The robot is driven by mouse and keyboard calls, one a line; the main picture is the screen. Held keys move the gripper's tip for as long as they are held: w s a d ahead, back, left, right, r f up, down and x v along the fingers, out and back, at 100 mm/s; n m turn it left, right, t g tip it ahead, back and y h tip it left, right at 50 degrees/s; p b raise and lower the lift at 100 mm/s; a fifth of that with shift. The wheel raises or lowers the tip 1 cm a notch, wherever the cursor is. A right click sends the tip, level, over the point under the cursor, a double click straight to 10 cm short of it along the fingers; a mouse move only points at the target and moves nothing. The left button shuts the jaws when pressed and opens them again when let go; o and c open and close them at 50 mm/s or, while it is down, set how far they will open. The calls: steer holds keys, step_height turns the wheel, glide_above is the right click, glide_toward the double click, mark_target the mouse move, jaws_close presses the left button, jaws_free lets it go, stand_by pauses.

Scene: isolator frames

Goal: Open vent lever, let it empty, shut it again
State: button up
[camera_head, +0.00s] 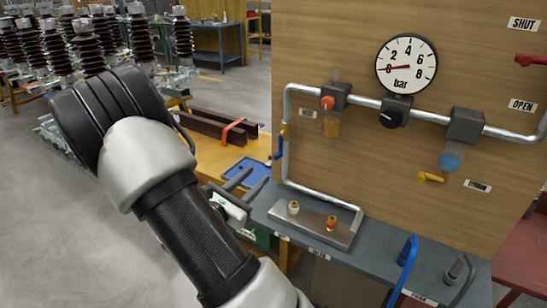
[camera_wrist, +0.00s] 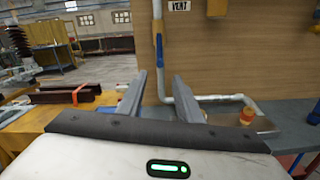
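My gripper (camera_head: 238,180) is open and empty, below and left of the lever in the head view. In the wrist view my gripper (camera_wrist: 160,75) has its two fingers spread apart, with the lever above and between the tips, apart from them. The gauge (camera_head: 405,65) has its red needle near 0 bar.
A red lever (camera_head: 530,60) sits between SHUT and OPEN labels at right. A yellow lever (camera_head: 431,177) sits under the blue bowl (camera_head: 452,160). A metal tray with fittings (camera_head: 340,237) lies on the bench.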

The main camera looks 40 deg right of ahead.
mark_target(274, 159)
steer(key=x, duration=1.2)
steer(key=shift+d, duration=0.3)
jaws_close()
